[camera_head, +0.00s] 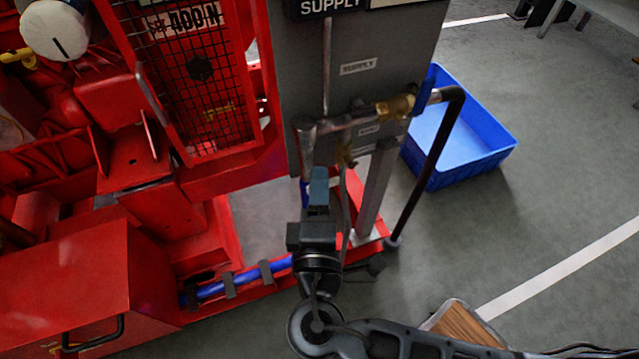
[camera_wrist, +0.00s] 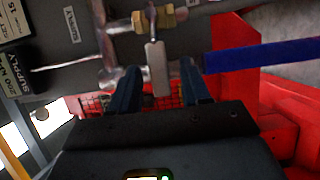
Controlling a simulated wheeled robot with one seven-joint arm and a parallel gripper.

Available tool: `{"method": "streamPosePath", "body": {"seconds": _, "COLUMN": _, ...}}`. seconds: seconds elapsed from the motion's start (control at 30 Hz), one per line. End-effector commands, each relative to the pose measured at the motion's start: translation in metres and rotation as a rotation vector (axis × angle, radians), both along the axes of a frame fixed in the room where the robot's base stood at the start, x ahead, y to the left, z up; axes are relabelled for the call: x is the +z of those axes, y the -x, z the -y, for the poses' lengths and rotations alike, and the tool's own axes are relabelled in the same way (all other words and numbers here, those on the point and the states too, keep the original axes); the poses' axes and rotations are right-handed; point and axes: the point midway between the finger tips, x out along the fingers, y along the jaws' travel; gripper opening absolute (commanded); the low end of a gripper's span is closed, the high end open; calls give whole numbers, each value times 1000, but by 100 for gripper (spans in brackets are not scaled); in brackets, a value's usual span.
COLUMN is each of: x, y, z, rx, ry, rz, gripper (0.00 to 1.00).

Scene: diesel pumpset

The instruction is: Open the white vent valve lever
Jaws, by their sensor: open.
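The white vent valve lever (camera_wrist: 157,68) is a pale flat bar hanging from a brass valve body (camera_wrist: 153,18) in the wrist view. My gripper (camera_wrist: 159,72) is open, with one dark blue finger on each side of the lever. Gaps show on both sides, so the fingers do not appear to touch it. In the head view, my gripper (camera_head: 318,185) is just below and left of the small brass valve (camera_head: 346,153) on the grey panel. I cannot make out the white lever there.
Pipes run close around. The red machine (camera_head: 150,200) is left; a blue crate (camera_head: 460,140) stands on the floor right.

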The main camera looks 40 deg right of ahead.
Motion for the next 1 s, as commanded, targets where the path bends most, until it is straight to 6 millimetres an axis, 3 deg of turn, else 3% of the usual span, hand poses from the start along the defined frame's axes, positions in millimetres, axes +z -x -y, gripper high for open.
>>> {"method": "streamPosePath", "body": {"seconds": 0.43, "x": 0, "y": -10, "z": 8, "rx": 1, "ry": -1, "rz": -1, "gripper": 47}}
{"method": "streamPosePath", "body": {"seconds": 0.9, "x": 0, "y": -10, "z": 8, "rx": 1, "ry": -1, "rz": -1, "gripper": 2}}
{"method": "streamPosePath", "body": {"seconds": 1.0, "x": 0, "y": -10, "z": 8, "rx": 1, "ry": -1, "rz": -1, "gripper": 0}}
